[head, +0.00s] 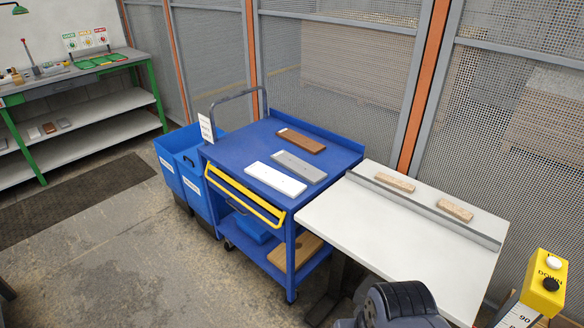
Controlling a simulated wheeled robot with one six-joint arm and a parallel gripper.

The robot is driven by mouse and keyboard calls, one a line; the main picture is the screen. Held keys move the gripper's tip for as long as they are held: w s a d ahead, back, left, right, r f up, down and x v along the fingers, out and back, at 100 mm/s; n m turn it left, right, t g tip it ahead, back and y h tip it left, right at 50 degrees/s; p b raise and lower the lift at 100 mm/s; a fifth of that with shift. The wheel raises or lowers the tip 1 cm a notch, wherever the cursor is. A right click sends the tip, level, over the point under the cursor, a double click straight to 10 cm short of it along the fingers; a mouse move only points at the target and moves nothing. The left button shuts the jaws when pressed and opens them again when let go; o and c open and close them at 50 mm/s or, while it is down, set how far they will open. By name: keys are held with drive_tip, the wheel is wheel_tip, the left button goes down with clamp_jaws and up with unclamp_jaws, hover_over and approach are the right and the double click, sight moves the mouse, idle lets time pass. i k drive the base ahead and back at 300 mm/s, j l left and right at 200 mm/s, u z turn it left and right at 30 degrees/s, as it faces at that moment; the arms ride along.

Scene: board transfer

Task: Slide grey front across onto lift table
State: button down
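The grey front (299,167) lies flat on the blue cart's top (235,150), between a white front (275,180) nearer me and a brown front (301,141) farther back. The white lift table (405,238) stands right of the cart, its left edge close to the cart's right edge. I cannot tell if a gap or small height step lies between them. My gripper is out of view; only a dark part of my arm shows at the bottom, in front of the lift table.
A metal rail (425,210) runs along the lift table's back, with two tan wood pieces (395,181) behind it. Blue bins (178,160) stand left of the cart. The lift table's front surface is clear.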

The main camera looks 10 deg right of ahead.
sight(314, 176)
drive_tip(key=i+j, duration=0.3)
drive_tip(key=i, duration=0.2)
drive_tip(key=i+j+z, duration=0.1)
drive_tip(key=i+j, duration=0.15)
drive_tip(key=i, duration=0.3)
drive_tip(key=i+j, duration=0.35)
drive_tip(key=i, duration=0.15)
